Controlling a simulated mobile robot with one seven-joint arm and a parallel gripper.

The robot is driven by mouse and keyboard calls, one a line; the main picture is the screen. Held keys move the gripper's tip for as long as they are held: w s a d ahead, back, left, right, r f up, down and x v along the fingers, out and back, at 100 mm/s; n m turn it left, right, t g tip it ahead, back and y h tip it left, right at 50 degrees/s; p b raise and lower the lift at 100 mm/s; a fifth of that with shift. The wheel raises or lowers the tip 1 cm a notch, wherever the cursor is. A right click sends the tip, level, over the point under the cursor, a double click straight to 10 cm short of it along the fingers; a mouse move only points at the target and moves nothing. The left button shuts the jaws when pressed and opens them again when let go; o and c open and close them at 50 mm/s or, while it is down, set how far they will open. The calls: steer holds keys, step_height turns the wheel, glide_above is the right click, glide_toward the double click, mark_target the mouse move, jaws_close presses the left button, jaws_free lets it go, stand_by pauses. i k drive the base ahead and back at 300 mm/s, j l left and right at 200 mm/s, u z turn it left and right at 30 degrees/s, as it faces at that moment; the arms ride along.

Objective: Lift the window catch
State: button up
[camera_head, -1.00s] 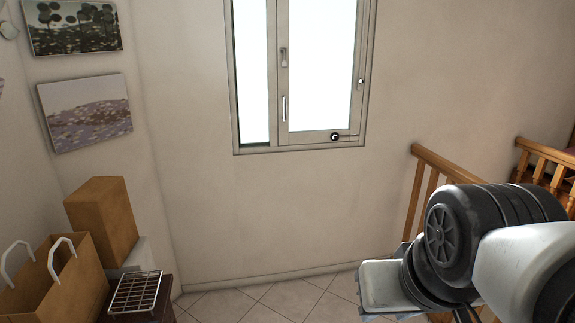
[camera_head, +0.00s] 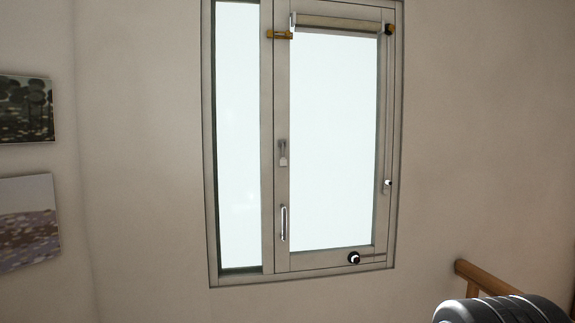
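The window (camera_head: 268,150) is set in the wall ahead, with a narrow pane on the left and a wider framed sash on the right. A small metal catch (camera_head: 283,153) sits on the left stile of the sash, about mid-height. A slim upright handle (camera_head: 283,223) is below it on the same stile. The sash looks closed against its frame. Part of my arm shows at the bottom right, well below and to the right of the window. My gripper is out of the picture.
A wooden railing (camera_head: 478,277) stands at the lower right, close to my arm. A dark round knob (camera_head: 353,258) is on the sash's bottom rail. Two pictures, an upper one (camera_head: 25,109) and a lower one (camera_head: 28,222), hang at the left. The wall below the window is clear.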

mark_target(283, 162)
steer(key=i+u, duration=0.2)
steer(key=i, duration=0.25)
steer(key=i+l+u, duration=0.2)
steer(key=i, duration=0.2)
steer(key=i+j+z, duration=0.15)
steer(key=z, duration=0.15)
steer(key=i+j+z, duration=0.15)
steer(key=j+z, duration=0.15)
steer(key=i+j+z, duration=0.1)
steer(key=j+z, duration=0.15)
steer(key=j, duration=0.15)
steer(key=j+z, duration=0.3)
steer(key=i+j, duration=0.05)
